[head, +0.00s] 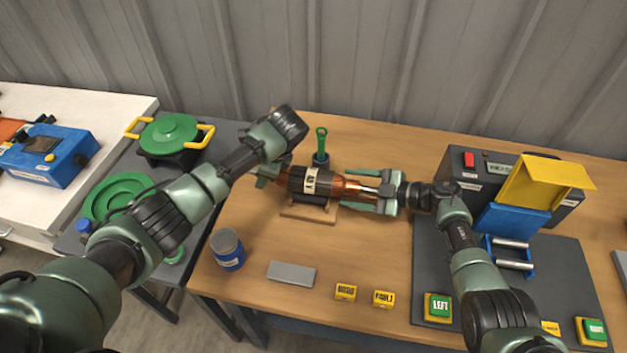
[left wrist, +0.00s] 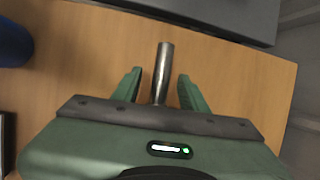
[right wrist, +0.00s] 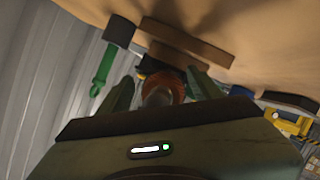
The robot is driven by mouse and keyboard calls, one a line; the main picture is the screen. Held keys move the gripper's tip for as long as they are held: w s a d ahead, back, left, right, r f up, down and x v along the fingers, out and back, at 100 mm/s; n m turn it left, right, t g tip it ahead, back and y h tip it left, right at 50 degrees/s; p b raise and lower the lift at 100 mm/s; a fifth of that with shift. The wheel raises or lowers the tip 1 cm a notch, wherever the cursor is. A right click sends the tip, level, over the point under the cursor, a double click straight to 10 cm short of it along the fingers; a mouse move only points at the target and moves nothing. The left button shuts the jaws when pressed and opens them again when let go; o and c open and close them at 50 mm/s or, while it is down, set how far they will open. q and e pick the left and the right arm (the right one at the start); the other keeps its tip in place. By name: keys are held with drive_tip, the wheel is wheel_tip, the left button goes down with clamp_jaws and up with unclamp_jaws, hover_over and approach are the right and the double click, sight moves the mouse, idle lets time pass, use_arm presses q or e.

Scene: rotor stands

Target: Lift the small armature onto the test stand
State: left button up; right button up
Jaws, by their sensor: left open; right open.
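The small armature (head: 296,179), dark with a pale label and copper windings, lies level on a wooden cradle (head: 322,215) mid-table. My left gripper (head: 267,174) is open at its left end; in the left wrist view the bare steel shaft (left wrist: 163,70) lies between the spread fingers (left wrist: 160,85). My right gripper (head: 368,190) is open around the right shaft end; in the right wrist view the shaft (right wrist: 157,96) and copper part show between the fingers (right wrist: 158,85). The test stand, with blue roller supports (head: 493,252) and a raised yellow guard (head: 540,184), stands to the right.
A green-handled tool (head: 321,145) stands close behind the armature. A blue can (head: 227,250), a grey bar (head: 291,274) and two yellow blocks (head: 346,292) lie in front. Green LEFT (head: 439,307) and right (head: 594,331) buttons sit at the stand's front.

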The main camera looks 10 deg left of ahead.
sight(354, 180)
use_arm(q)
drive_tip(key=c, duration=0.9)
use_arm(e)
drive_tip(key=c, duration=0.9)
use_arm(q)
clamp_jaws()
use_arm(e)
clamp_jaws()
